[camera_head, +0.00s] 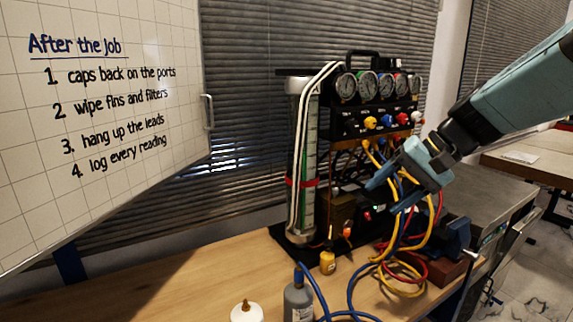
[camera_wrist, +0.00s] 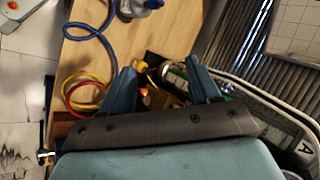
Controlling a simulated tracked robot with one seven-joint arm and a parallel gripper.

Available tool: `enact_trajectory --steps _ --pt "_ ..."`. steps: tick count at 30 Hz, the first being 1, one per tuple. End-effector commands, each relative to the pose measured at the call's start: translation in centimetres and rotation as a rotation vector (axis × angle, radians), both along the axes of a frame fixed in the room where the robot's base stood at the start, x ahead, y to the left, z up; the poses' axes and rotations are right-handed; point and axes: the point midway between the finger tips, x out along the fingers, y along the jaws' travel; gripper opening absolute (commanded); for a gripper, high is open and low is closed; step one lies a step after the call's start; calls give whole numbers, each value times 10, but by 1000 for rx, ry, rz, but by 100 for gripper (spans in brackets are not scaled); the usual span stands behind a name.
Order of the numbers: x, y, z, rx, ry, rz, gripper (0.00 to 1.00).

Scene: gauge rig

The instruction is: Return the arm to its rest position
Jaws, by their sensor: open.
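My gripper (camera_head: 386,189) is at the right of the head view, on the end of my teal arm that reaches in from the upper right. Its blue fingers are apart and nothing is seen between them. It hangs in front of the gauge rig, above the coiled hoses. In the wrist view the two fingers of my gripper (camera_wrist: 163,85) stand apart, with parts of the rig beyond them. The gauge rig (camera_head: 345,125) stands upright on the wooden bench (camera_head: 180,285), and my gripper partly hides its lower right side.
Yellow, red and blue hoses (camera_head: 405,268) lie looped below my gripper. A blue vise (camera_head: 456,238) is close on the right. A whiteboard (camera_head: 100,200) fills the left.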

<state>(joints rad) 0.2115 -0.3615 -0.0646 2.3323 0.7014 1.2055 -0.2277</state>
Motion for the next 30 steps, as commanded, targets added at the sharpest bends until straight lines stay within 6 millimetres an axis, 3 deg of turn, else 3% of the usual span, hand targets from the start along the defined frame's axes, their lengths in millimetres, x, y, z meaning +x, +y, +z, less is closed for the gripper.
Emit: enact_trajectory --steps 6,12,19,30 --pt "-48 -6 -12 -303 -90 69 61" --pt "-75 -21 -15 -549 -219 111 61" --pt "-87 -33 -12 -700 -325 133 61" --pt "-88 -35 -11 -721 -340 135 61"
